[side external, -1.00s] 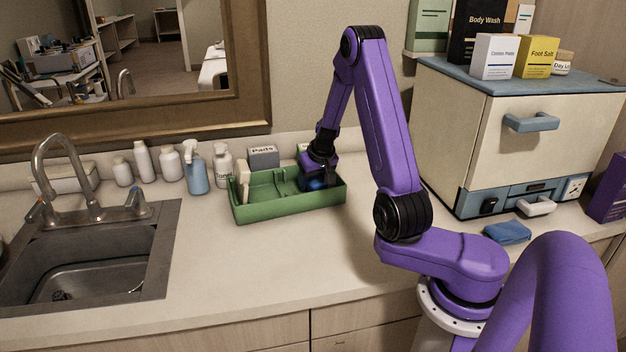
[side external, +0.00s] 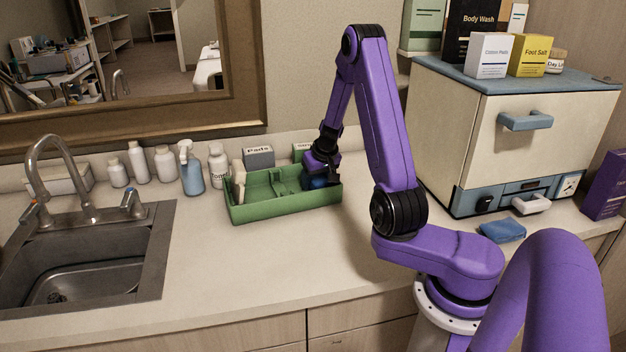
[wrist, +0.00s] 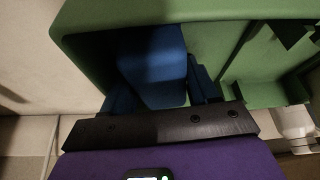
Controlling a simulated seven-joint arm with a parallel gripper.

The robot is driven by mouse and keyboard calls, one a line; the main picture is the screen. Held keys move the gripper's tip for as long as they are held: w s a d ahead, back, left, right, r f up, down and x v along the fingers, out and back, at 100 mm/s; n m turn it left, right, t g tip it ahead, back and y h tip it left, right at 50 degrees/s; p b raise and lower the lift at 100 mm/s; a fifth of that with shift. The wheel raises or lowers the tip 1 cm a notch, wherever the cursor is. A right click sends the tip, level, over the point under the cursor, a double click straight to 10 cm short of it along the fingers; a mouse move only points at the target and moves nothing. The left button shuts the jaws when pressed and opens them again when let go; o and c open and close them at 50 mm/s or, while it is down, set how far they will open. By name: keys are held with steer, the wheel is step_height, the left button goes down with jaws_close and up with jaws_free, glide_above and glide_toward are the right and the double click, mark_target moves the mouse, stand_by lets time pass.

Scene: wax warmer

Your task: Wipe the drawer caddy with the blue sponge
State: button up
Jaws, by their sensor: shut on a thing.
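The green drawer caddy (side external: 285,208) sits on the counter right of the sink, with a pale upright item in its left end. My gripper (side external: 316,176) reaches down into the caddy's right end, shut on the blue sponge (side external: 320,183), which is mostly hidden by the gripper and the caddy wall. In the wrist view the sponge (wrist: 152,65) is a dark blue block between the fingers, inside the green walls of the caddy (wrist: 205,12). I cannot tell whether the sponge touches the caddy floor.
Several bottles (side external: 165,163) and small boxes (side external: 259,157) stand behind the caddy. The sink (side external: 95,265) is at left. A cream-and-blue cabinet (side external: 450,130) and a folded blue cloth (side external: 502,231) are at right. The counter in front of the caddy is clear.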

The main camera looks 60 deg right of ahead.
steer(key=shift+s+d+r, duration=0.1)
steer(key=shift+s+d, duration=0.65)
steer(key=shift+d, duration=0.2)
steer(key=shift+w, duration=0.1)
steer(key=shift+w+a, duration=0.7)
steer(key=shift+a, duration=0.25)
steer(key=shift+w+a, duration=0.65)
steer(key=shift+a, duration=0.25)
steer(key=shift+w+a, duration=0.15)
steer(key=shift+w+a, duration=0.65)
steer(key=shift+a, duration=0.2)
steer(key=shift+w+a, duration=0.65)
steer(key=shift+a, duration=0.2)
steer(key=shift+w+d, duration=0.1)
steer(key=shift+w+d+r, duration=0.15)
steer(key=shift+w+d, duration=0.8)
steer(key=shift+w, duration=0.15)
